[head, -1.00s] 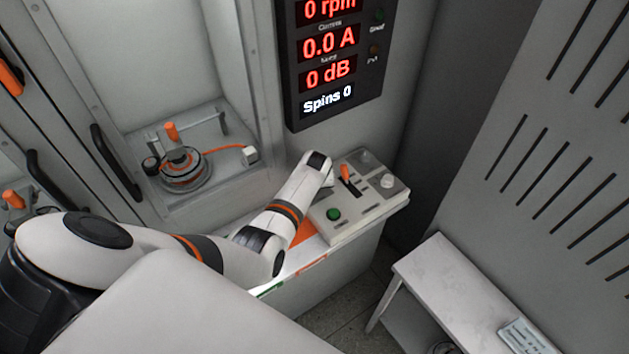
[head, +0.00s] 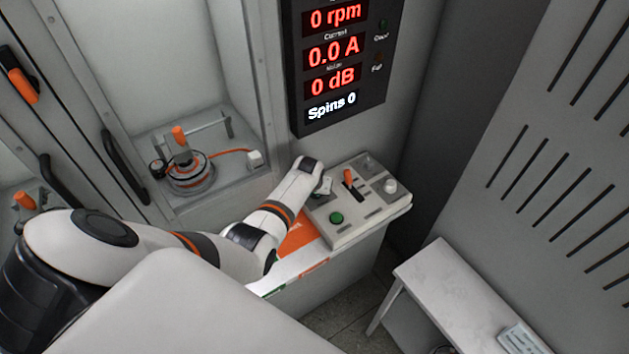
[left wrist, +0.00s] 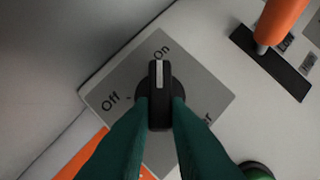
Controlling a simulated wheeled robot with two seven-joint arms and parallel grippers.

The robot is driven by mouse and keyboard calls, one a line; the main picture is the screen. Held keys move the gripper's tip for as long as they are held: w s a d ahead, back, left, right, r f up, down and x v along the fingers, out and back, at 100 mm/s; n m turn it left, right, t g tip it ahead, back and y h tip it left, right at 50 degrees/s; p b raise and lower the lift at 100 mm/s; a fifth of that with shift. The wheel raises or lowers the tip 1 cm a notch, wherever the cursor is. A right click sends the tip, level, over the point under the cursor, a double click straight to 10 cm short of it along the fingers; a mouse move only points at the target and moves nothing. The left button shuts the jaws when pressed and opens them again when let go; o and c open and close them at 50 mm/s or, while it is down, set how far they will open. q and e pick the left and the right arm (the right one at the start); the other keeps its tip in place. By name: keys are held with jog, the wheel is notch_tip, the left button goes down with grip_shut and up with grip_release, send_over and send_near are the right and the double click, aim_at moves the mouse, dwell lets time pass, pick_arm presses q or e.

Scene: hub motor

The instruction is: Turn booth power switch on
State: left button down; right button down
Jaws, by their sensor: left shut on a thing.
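The booth power switch is a black knob (left wrist: 159,112) on a square grey plate (left wrist: 207,80) marked "Off" and "On" in the left wrist view. Its white pointer line is directed at "On". My left gripper (left wrist: 160,118) is shut on the knob, with one dark green finger on each side. In the head view the left gripper (head: 323,187) is at the left end of the control console (head: 350,238), mostly hidden by my wrist. My right gripper is in neither view.
The console also has an orange lever (head: 348,176), a green button (head: 336,218) and a pale knob (head: 390,186). The display (head: 335,80) above reads 0 rpm, 0.0 A, 0 dB and Spins 0. A motor fixture (head: 188,175) stands left; a white table (head: 455,285) stands right.

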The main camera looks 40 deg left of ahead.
pick_arm(q)
jog(key=c, duration=1.4)
grip_release()
jog(key=shift+s+r, duration=0.1)
jog(key=shift+r, duration=0.35)
jog(key=p+v, duration=0.1)
jog(key=v, duration=1)
jog(key=shift+s+d+p, duration=0.1)
jog(key=shift+p, duration=0.2)
